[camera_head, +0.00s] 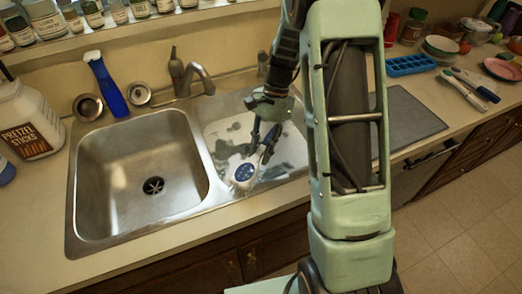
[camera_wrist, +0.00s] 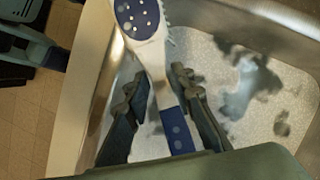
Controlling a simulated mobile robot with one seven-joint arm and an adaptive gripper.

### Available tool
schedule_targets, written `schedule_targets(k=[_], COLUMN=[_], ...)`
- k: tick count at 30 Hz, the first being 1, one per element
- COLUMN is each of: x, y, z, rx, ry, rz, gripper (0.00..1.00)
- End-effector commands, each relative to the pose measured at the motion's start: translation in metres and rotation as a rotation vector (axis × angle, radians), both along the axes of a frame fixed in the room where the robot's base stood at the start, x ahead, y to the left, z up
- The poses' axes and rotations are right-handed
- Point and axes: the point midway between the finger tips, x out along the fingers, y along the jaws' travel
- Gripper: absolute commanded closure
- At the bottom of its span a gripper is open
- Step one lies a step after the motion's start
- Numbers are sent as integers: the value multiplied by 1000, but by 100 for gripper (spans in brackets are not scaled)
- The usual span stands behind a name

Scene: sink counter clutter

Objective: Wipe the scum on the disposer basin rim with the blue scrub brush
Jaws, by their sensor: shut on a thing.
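The scrub brush has a white head with a blue, dotted top (camera_head: 244,172) and a blue and white handle (camera_wrist: 172,115). My gripper (camera_wrist: 156,82) is shut on its handle; in the head view my gripper (camera_head: 266,138) is over the right basin. The brush head is at the front left of that basin, near the rim; I cannot tell whether it touches. Grey scum patches (camera_wrist: 252,85) show on the pale surface of the right basin (camera_wrist: 205,55). My arm hides part of this basin in the head view.
The left basin (camera_head: 140,160) is empty, with a dark drain (camera_head: 153,186). The faucet (camera_head: 190,72) stands behind the sinks. A grey mat (camera_head: 412,115) lies to the right.

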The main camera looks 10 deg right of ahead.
Motion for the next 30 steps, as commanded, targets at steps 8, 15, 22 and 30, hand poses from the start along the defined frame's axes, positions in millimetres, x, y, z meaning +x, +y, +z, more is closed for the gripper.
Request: schedule_targets(k=[8,15,22,30], x=[0,-1,-2,-2], y=[-4,-7,-8,-9], z=[39,61,75,75], rx=[-2,-1,0,-1], ry=[-5,-6,-5,-5], rz=[0,2,3,3], gripper=[100,100,100,100])
